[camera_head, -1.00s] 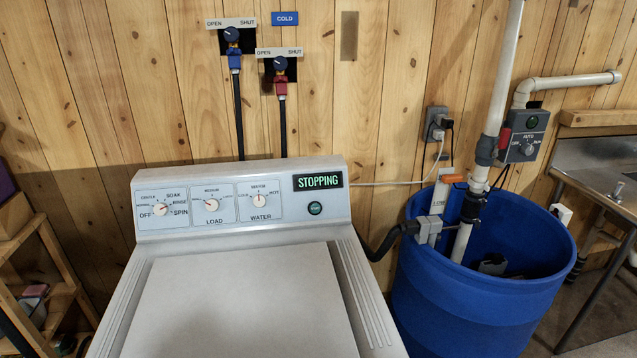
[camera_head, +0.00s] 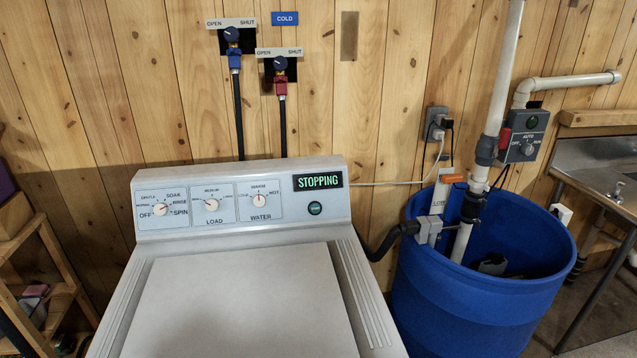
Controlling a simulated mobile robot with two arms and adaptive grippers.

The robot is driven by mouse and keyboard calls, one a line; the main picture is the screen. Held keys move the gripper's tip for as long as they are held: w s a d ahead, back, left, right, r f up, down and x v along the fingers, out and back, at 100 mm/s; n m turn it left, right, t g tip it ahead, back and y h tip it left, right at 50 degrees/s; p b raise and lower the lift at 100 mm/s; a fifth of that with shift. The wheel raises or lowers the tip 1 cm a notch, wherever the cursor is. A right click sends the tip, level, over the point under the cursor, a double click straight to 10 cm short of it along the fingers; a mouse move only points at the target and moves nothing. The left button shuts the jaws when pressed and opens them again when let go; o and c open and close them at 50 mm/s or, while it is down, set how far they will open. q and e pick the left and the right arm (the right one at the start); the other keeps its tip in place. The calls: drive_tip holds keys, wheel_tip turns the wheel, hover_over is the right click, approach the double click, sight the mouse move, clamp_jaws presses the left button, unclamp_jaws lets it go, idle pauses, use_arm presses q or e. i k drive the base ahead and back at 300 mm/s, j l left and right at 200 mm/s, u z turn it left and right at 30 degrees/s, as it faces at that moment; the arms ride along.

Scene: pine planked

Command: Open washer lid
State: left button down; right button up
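The washer (camera_head: 368,300) stands in front of me, a light grey top-loader. Its flat lid (camera_head: 240,300) lies closed in the top; its front edge is below the picture. The control panel (camera_head: 240,200) at the back has three knobs, a round green-lit button (camera_head: 315,208) and a display (camera_head: 318,181) reading "STOPPING" in green. Neither of my grippers is in view.
A blue barrel (camera_head: 470,310) with pipes and a drain hose stands right of the washer. A wooden shelf (camera_head: 45,285) is at the left. A metal sink (camera_head: 600,165) is at the far right. Two water valves (camera_head: 232,35) are on the plank wall behind. The space above the lid is clear.

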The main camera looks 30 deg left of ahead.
sight(285, 301)
drive_tip(key=u, duration=1.25)
